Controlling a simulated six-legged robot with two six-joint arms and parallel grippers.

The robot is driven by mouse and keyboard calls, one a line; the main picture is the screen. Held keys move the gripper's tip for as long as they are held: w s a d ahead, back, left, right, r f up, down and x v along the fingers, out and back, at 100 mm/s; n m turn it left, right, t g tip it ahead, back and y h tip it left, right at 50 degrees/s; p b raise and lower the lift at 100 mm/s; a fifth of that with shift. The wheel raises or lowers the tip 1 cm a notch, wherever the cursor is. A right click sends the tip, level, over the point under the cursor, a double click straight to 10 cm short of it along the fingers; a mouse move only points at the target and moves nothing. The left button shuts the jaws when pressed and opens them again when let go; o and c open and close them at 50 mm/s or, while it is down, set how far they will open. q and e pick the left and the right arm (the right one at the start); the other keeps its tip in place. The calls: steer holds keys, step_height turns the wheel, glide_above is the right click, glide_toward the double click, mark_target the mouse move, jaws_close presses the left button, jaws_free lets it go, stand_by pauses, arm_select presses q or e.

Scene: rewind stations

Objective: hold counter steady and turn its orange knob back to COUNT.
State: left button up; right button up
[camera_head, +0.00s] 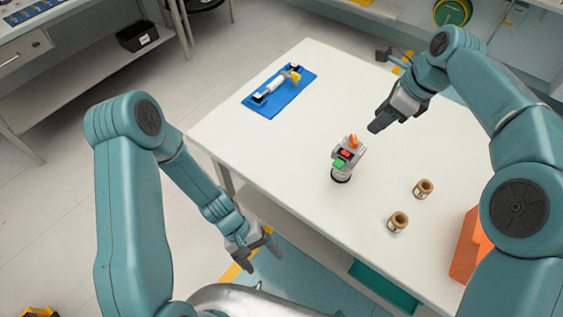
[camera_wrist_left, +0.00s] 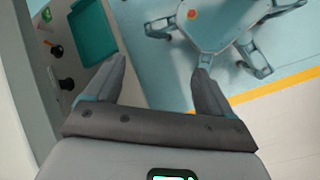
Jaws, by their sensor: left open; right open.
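The counter (camera_head: 347,157) stands on the white table near its front edge. It is a small grey device with a dark round base, a red part and a green part on its face, and an orange knob (camera_head: 353,141) on top. My right gripper (camera_head: 376,126) is above the table, just to the right of the counter and apart from it, open and empty. My left gripper (camera_head: 262,256) hangs low in front of the table edge, away from the counter, open and empty. In the left wrist view, its spread fingers (camera_wrist_left: 162,75) have only floor between them.
Two small brown spools (camera_head: 423,188) (camera_head: 398,221) stand on the white table (camera_head: 250,140) right of the counter. A blue mat (camera_head: 279,91) with a white and yellow tool lies at the back left. An orange bin (camera_head: 466,247) is at the right edge.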

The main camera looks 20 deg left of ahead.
mark_target(340, 160)
arm_select(q)
steer(key=w+r+n+t+h, duration=0.3)
steer(key=w+r+n, duration=0.1)
steer(key=w+n, duration=0.1)
steer(key=w+a+r+n+t+h, duration=0.1)
steer(key=w+r+n+t+h, duration=0.2)
steer(key=w, duration=0.5)
steer(key=w+a+r+n+t+h, duration=0.1)
steer(key=w+r+n+t+h, duration=0.2)
steer(key=w+n, duration=0.4)
steer(key=shift+w+r+n+t, duration=0.15)
steer(key=shift+r+n+t, duration=0.15)
steer(key=shift+r, duration=0.35)
steer(key=shift+w+r+n+t, duration=0.1)
steer(key=shift+r+n+t, duration=0.1)
steer(key=shift+r+t, duration=0.35)
steer(key=shift+w+a+r, duration=0.15)
steer(key=shift+r, duration=0.1)
steer(key=x, duration=1.6)
steer(key=shift+d, duration=0.25)
